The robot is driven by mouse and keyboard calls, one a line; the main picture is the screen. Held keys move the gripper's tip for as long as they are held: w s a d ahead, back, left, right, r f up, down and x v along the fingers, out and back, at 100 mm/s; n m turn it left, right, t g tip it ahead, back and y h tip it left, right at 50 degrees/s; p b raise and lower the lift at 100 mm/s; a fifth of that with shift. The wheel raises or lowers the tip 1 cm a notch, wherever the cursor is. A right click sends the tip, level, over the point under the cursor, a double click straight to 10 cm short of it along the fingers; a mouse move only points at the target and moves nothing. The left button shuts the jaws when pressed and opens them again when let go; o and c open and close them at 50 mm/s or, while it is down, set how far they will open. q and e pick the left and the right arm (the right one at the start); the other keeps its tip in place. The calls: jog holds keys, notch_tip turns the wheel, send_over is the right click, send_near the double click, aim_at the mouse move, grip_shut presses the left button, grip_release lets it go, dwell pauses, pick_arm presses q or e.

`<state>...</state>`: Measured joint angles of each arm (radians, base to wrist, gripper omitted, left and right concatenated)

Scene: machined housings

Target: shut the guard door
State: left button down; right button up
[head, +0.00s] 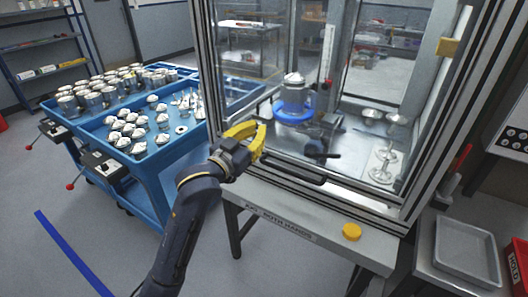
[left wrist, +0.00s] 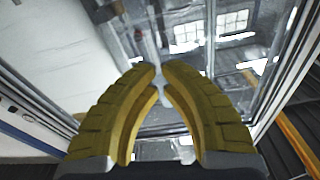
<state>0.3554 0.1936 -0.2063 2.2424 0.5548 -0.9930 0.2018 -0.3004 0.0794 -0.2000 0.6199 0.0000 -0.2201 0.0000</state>
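The guarded machine (head: 400,165) has an aluminium frame with clear panes; I cannot tell how far its guard door is open. A dark bar handle (head: 292,172) runs along the lower front of the enclosure. My left gripper (head: 261,124) has yellow fingers and is in front of the enclosure's left side, above and left of that bar. In the left wrist view its fingertips (left wrist: 160,68) nearly meet, with a thin gap and nothing seen held. A clear pane (left wrist: 205,75) shows beyond them. My right gripper is not in view.
Inside the enclosure, a metal housing (head: 295,95) stands on a blue ring (head: 293,113). A blue cart (head: 172,160) with several metal parts stands at left. A yellow button (head: 352,232) is on the front ledge. A grey tray (head: 467,250) lies at lower right.

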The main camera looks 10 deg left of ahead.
pick_arm(q)
notch_tip(320, 180, down, 6)
jog(key=s+a+g+y, duration=0.1)
jog(key=a+g+y, duration=0.1)
jog(key=g, duration=0.1)
send_near(270, 147)
jog(key=shift+y, duration=0.3)
jog(key=w+d+r, duration=0.1)
jog(key=w, duration=0.1)
jog(key=w+d+r, duration=0.1)
jog(key=w+r, duration=0.1)
jog(key=shift+w+d+r, duration=0.1)
jog(key=shift+w+d, duration=0.05)
jog(key=shift+d, duration=0.05)
jog(key=shift+w+f, duration=0.3)
jog(key=shift+f, duration=0.7)
jog(key=shift+w+a+f, duration=0.1)
jog(key=shift+a+f, duration=0.05)
jog(key=shift+f, duration=0.4)
jog(key=shift+a+f, duration=0.15)
jog(key=shift+f, duration=0.35)
